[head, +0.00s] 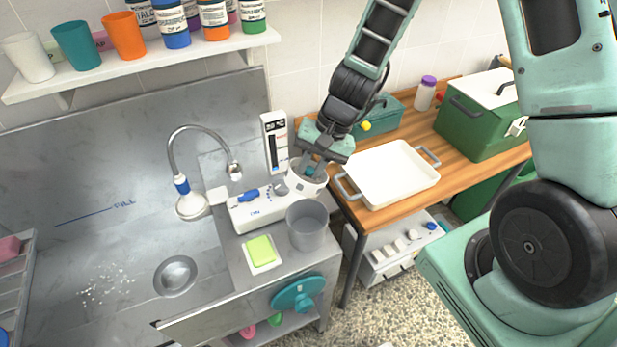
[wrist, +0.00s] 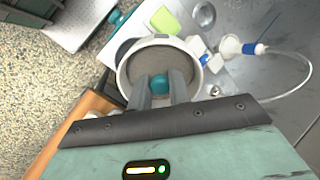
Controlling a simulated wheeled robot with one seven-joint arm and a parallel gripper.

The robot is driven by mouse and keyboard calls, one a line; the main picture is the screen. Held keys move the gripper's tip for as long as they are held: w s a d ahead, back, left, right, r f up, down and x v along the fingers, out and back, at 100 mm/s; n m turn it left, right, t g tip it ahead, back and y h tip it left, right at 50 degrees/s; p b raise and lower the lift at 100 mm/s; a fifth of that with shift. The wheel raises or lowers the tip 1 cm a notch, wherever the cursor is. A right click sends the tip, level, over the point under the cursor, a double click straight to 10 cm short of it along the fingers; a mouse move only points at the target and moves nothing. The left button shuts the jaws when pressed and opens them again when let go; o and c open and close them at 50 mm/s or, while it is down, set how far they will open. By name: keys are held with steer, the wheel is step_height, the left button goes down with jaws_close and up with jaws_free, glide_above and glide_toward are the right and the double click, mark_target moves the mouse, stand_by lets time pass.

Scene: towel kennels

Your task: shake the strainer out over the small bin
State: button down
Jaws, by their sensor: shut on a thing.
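My gripper (head: 308,168) points down with its fingers shut on a teal knob (wrist: 160,84). The knob stands at the middle of the strainer (wrist: 150,62), a round grey piece inside a white rim. In the head view the white round body (head: 304,187) shows under my fingers, at the right end of a white countertop unit. I cannot tell whether the strainer is seated there or lifted slightly; its contents are not clear. The small bin (head: 307,228), a grey open cup, stands on the counter just in front of the unit. It looks empty.
A green sponge (head: 260,249) lies on a white tray left of the bin. A curved tap (head: 200,150) and steel sink (head: 130,255) are further left. A white handled pan (head: 390,172) sits on the wooden table at right. A white gauge (head: 274,140) stands behind.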

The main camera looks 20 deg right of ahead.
mark_target(320, 180)
steer(key=shift+d+f+y+b, duration=0.15)
steer(key=shift+f+y+b, duration=0.55)
steer(key=shift+b, duration=0.75)
steer(key=shift+d+f+y+b, duration=0.15)
steer(key=shift+f+y+b, duration=0.25)
steer(key=shift+y+b, duration=0.8)
steer(key=y+b, duration=0.1)
steer(key=b, duration=0.1)
steer(key=f+y+b, duration=0.1)
steer(key=y+b, duration=0.1)
steer(key=f+y+b, duration=0.1)
steer(key=b, duration=0.1)
steer(key=shift+d+f+y, duration=0.15)
steer(key=shift+d+y, duration=0.1)
steer(key=shift+y, duration=0.15)
steer(key=shift+a+f+y+b, duration=0.2)
steer(key=shift+f+y+b, duration=0.15)
steer(key=shift+y+b, duration=1.05)
steer(key=shift+a+f+y+b, duration=0.15)
steer(key=shift+f+y+b, duration=0.15)
steer(key=shift+y+b, duration=1.1)
steer(key=shift+a+f+y+b, duration=0.2)
steer(key=shift+f+y+b, duration=0.15)
steer(key=shift+y+b, duration=1.05)
step_height(320, 180, up, 3)
steer(key=p, duration=0.4)
steer(key=shift+r, duration=0.2)
step_height(320, 180, down, 3)
steer(key=shift+f+b, duration=0.2)
steer(key=shift+b, duration=0.75)
